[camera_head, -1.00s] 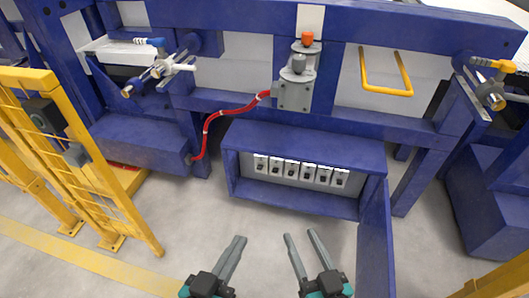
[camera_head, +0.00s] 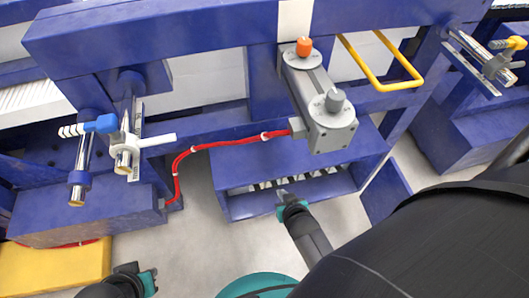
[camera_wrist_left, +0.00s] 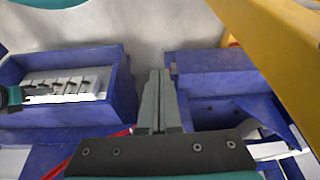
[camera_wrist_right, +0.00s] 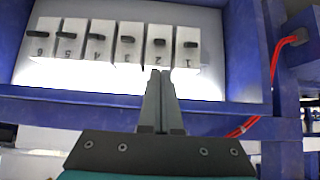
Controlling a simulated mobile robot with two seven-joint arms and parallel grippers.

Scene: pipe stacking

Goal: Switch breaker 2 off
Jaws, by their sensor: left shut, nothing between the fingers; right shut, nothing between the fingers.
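A row of white breakers with dark levers sits in the blue open box (camera_head: 235,208). In the right wrist view they carry numbers, 6 at the left to 1 at the right. Breaker 2 (camera_wrist_right: 159,44) is second from the right; its dark lever looks level with its neighbours' levers. My right gripper (camera_wrist_right: 160,72) is shut and empty, its tips at the label edge of breaker 2; I cannot tell if they touch. In the head view my right gripper (camera_head: 281,194) reaches into the box. My left gripper (camera_wrist_left: 160,72) is shut and empty, away from the box.
A yellow handle (camera_head: 385,82) is at the upper right. Bare floor (camera_head: 200,255) lies in front.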

